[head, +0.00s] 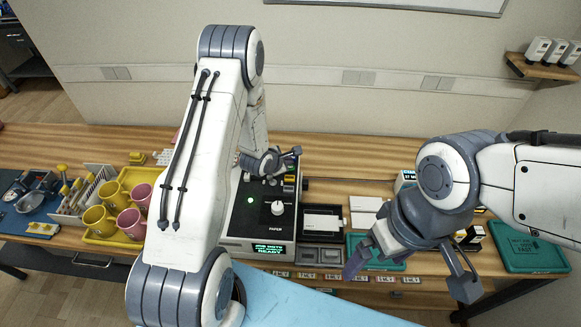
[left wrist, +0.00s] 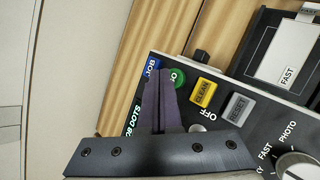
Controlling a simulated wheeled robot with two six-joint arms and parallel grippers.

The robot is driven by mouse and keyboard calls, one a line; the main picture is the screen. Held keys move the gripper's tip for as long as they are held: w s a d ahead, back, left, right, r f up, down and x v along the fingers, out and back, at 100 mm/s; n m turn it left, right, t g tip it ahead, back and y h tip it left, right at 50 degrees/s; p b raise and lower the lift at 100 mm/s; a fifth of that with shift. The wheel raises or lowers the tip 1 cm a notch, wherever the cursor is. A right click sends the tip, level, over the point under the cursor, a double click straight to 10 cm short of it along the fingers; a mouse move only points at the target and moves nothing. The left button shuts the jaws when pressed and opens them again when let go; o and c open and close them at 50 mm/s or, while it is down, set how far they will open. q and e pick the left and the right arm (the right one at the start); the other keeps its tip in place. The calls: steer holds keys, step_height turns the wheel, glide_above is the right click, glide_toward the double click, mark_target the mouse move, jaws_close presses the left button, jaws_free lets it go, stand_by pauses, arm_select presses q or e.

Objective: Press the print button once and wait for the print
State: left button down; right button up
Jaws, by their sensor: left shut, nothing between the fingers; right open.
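My left gripper (head: 294,152) is shut and empty over the panel's far end. Its fingertips (left wrist: 160,76) overlap the green button's edge; contact cannot be told. My right gripper (head: 412,278) is open and empty.
Yellow and pink mugs (head: 118,208) stand in a yellow tray at left. Paper trays (head: 322,222) adjoin the machine at right. A green mat (head: 525,248) lies at far right. My arms hide parts of the bench.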

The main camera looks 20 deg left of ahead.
arm_select(q)
steer(key=shift+f, duration=0.15)
steer(key=shift+f+b, duration=0.25)
steer(key=shift+b, duration=0.05)
steer(key=shift+f+b, duration=0.35)
steer(key=shift+f, duration=0.15)
stand_by(0.5)
steer(key=shift+r, duration=0.15)
stand_by(0.3)
steer(key=shift+r+p, duration=0.75)
step_height(320, 180, up, 5)
steer(key=p, duration=0.4)
steer(key=shift+r, duration=0.1)
stand_by(0.6)
